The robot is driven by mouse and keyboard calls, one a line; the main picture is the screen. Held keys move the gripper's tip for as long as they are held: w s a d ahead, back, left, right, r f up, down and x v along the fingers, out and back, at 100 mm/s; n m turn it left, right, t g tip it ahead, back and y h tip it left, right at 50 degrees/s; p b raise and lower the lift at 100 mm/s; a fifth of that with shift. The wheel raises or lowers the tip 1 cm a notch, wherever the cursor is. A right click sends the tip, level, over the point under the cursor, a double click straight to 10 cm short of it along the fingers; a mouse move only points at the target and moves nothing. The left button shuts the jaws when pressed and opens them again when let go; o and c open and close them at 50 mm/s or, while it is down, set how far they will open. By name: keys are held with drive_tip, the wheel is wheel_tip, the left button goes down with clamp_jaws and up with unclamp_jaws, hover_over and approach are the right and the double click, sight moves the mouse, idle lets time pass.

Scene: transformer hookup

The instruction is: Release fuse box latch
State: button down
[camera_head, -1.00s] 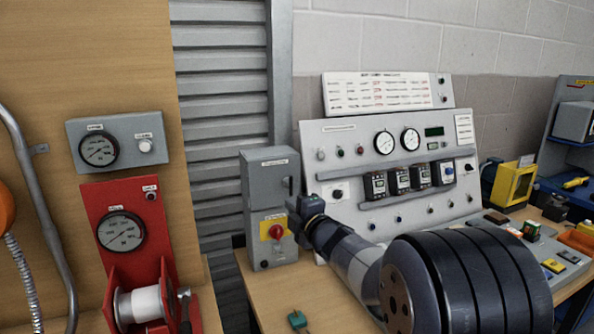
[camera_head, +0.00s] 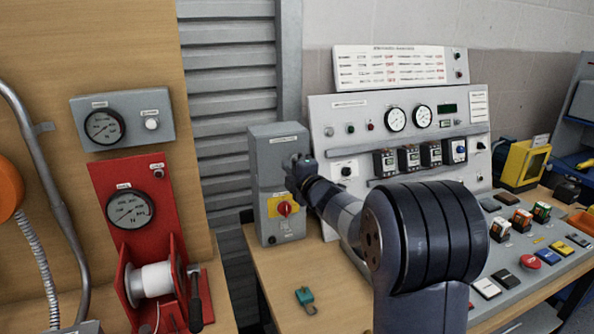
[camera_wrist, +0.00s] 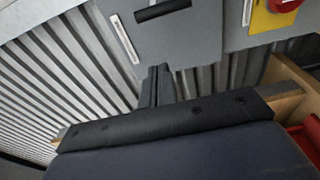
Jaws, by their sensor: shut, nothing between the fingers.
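The fuse box (camera_head: 265,160) is a grey upright cabinet with a label at its top and a red rotary knob (camera_head: 285,208) on a yellow plate. In the wrist view its grey door (camera_wrist: 190,45) fills the top, with a black bar-shaped latch handle (camera_wrist: 163,10) and a white label strip. The knob is partly cut off there. My gripper (camera_head: 297,168) is at the right part of the box's front in the head view, covering the latch area. In the wrist view its shut, empty fingers (camera_wrist: 158,72) point at the door beside the handle. Whether they touch it I cannot tell.
A sloped test panel (camera_head: 400,110) with gauges and breakers stands right of the box. A teal padlock-like item (camera_head: 304,297) lies on the wooden bench (camera_head: 280,275). A red reel stand (camera_head: 130,215) is at left. The bench front below the box is mostly clear.

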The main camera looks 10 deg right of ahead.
drive_tip(key=p+x, duration=0.1)
drive_tip(key=x, duration=0.3)
drive_tip(key=shift+w+a, duration=0.2)
drive_tip(key=shift+w, duration=0.1)
drive_tip(key=d+p, duration=0.1)
drive_tip(key=d, duration=0.2)
drive_tip(key=shift+s+d+r, duration=0.1)
drive_tip(key=shift+s+d, duration=0.05)
drive_tip(key=shift+d, duration=0.45)
